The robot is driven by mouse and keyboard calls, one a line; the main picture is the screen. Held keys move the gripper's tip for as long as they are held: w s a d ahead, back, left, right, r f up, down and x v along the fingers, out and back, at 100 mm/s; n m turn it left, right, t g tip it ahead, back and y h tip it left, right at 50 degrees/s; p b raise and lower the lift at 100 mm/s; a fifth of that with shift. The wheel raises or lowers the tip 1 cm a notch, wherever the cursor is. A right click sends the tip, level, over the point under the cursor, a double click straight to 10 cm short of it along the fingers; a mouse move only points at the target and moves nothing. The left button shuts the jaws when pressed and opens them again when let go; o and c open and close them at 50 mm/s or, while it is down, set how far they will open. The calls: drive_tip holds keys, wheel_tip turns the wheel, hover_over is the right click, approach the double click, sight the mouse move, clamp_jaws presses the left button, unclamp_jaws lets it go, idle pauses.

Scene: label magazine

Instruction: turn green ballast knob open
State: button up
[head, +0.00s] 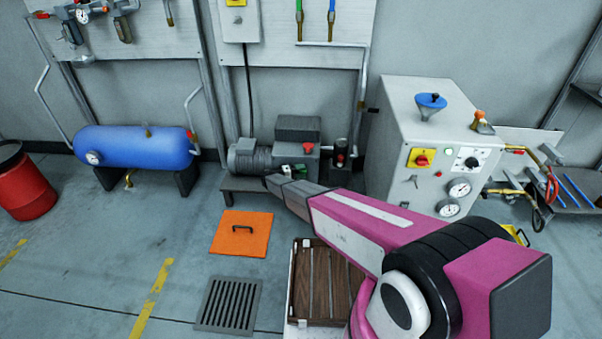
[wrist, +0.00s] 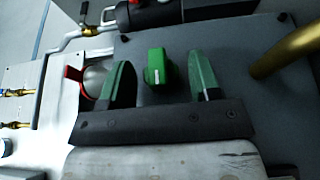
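The green ballast knob (wrist: 158,68) shows in the wrist view, on a dark grey panel (wrist: 220,45). My gripper (wrist: 163,82) is open, with one green-faced finger to the left of the knob and one to the right. A gap shows between the knob and each finger, so neither appears to touch it. How deep the knob sits between the fingertips is hard to tell. In the head view my arm reaches to the pump (head: 255,158) by the wall; the knob cannot be told apart clearly there.
A brass pipe (wrist: 285,52) slants close to the right finger. A red-handled part (wrist: 73,76) lies left of the left finger. In the head view, a grey cabinet (head: 395,140) stands right of the pump, and an orange hatch (head: 243,222) lies on the floor.

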drive_tip(key=shift+a, duration=0.1)
drive_tip(key=v, duration=1)
drive_tip(key=shift+a, duration=0.3)
drive_tip(key=shift+s, duration=0.1)
drive_tip(key=s+d+r+m+g+y, duration=0.1)
drive_tip(key=s+d+r+g+y, duration=0.35)
drive_tip(key=d, duration=0.75)
drive_tip(key=s+d+r+m+g+y, duration=0.1)
drive_tip(key=s+d+r+g+y, duration=0.1)
drive_tip(key=s+d+r, duration=0.75)
drive_tip(key=s+d+r+m+y, duration=0.1)
drive_tip(key=s+d+r+y, duration=0.4)
drive_tip(key=s, duration=0.3)
drive_tip(key=s+d+r+m+y, duration=0.1)
drive_tip(key=s+d+r+y, duration=0.4)
drive_tip(key=s+d, duration=0.3)
drive_tip(key=shift+r, duration=0.35)
drive_tip(key=shift+s+d+y, duration=0.15)
drive_tip(key=shift+y, duration=0.1)
